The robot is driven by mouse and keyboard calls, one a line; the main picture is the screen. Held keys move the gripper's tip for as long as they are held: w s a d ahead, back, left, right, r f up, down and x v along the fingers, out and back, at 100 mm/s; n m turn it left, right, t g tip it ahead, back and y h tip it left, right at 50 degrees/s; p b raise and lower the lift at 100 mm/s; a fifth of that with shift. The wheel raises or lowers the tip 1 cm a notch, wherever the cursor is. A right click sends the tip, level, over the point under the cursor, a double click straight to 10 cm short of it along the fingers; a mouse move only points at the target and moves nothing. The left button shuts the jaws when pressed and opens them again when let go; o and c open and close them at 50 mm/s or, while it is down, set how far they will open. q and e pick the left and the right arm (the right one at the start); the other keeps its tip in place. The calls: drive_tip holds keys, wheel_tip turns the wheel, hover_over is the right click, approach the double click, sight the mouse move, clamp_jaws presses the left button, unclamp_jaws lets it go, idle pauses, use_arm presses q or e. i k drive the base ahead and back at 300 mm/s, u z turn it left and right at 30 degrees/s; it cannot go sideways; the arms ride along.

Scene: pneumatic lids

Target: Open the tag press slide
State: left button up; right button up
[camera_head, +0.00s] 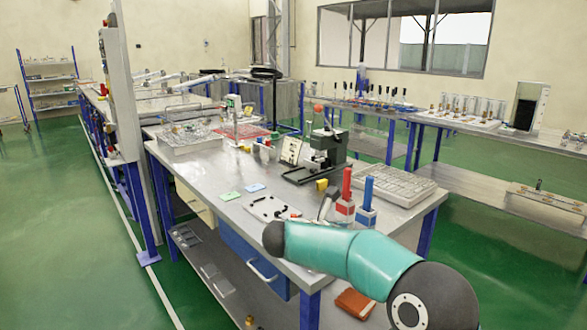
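A dark green bench press (328,146), which looks like the tag press, stands on the grey workbench (217,189) right of the middle. Its dark base plate (315,173) reaches out to the left. I cannot tell which part is the slide or how it stands. One of my arms, teal and dark grey, comes in from the lower right and crosses the bench's front edge, well in front of the press. No gripper fingers can be made out on it. My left gripper is not in view.
A small yellow block (321,185) sits before the press. A white board (271,208) and flat cards (230,196) lie left.

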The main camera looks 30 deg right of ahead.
sight(314, 168)
drive_tip(key=i, duration=1.6)
drive_tip(key=z, duration=0.05)
